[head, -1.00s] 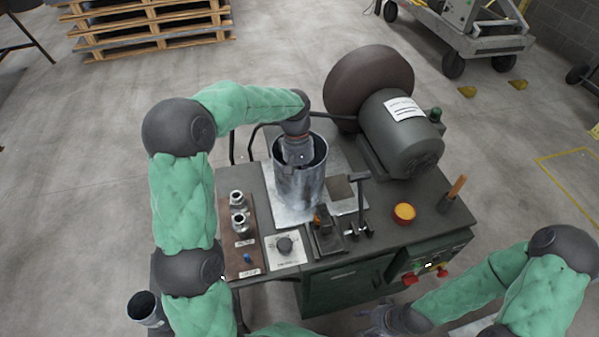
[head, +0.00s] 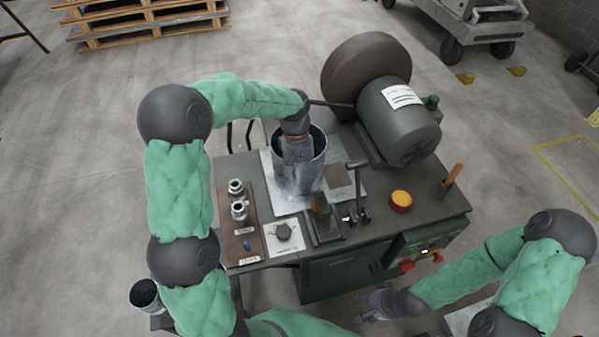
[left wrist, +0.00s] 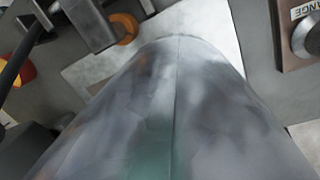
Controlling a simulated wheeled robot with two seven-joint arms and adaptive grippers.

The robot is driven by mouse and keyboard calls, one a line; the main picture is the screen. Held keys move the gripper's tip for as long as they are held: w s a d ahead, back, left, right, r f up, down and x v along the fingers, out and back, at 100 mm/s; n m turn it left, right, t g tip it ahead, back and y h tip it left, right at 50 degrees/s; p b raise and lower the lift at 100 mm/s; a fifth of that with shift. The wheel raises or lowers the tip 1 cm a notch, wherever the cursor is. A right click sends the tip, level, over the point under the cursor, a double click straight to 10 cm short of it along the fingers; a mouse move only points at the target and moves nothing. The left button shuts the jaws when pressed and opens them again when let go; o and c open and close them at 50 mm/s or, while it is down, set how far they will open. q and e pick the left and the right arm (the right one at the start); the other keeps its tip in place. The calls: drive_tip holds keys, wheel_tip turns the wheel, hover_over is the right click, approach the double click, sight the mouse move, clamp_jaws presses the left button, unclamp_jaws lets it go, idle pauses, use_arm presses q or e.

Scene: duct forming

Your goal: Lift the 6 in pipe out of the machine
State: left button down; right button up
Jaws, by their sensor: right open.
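The 6 in pipe (head: 313,178) is a grey metal cylinder with an open top, standing upright on a bright plate of the machine (head: 330,262). My left gripper (head: 294,158) points down at the pipe's rim and overlaps its near wall; whether its fingers are closed on the wall cannot be made out. In the left wrist view the pipe's seamed grey wall (left wrist: 180,110) fills the middle, and no fingers show. My right gripper (head: 368,306) is open and empty, low in front of the machine and away from the pipe.
A motor (head: 400,120) with a large dark disc stands behind the pipe at right. A lever (head: 358,190), a yellow-topped button (head: 401,200) and two metal fittings (head: 238,199) crowd the tabletop. A dark open tube (head: 145,294) is at lower left. Pallets (head: 145,20) stand far back.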

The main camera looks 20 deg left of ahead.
sight(299, 164)
idle(0.3)
use_arm(q)
drive_tip(key=p+v, duration=0.8)
drive_tip(key=v, duration=0.1)
drive_tip(key=shift+r+p, duration=0.4)
drive_tip(key=shift+w+a, duration=0.1)
